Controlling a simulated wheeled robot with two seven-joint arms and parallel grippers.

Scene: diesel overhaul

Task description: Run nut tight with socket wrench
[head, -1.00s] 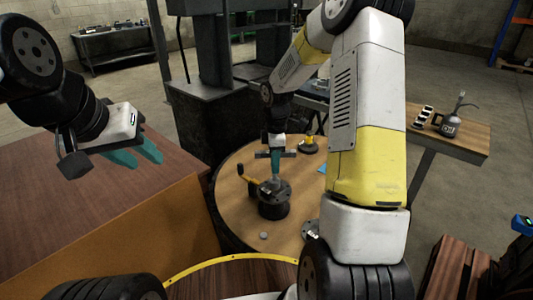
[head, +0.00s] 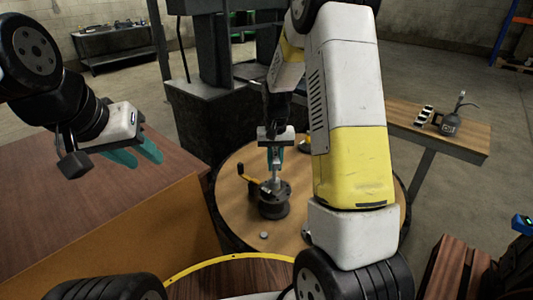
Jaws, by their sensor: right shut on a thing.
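My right gripper (head: 275,162) is above a dark round part (head: 273,203) on the round wooden table. Its teal fingers are shut on an upright grey tool, seemingly the socket wrench (head: 276,174), whose lower end reaches down to the top of the part. Whether the socket sits on the nut is too small to tell. A yellow-and-black handle (head: 252,181) sticks out at the part's left. My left gripper (head: 145,160) is empty over the brown bench, its teal fingers a little apart.
The round table (head: 235,205) carries a small grey disc (head: 264,236) near its front. A yellow item (head: 304,144) is partly hidden behind my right arm. A side table (head: 460,142) at the right holds an oil can (head: 451,122). The brown bench (head: 90,215) is bare.

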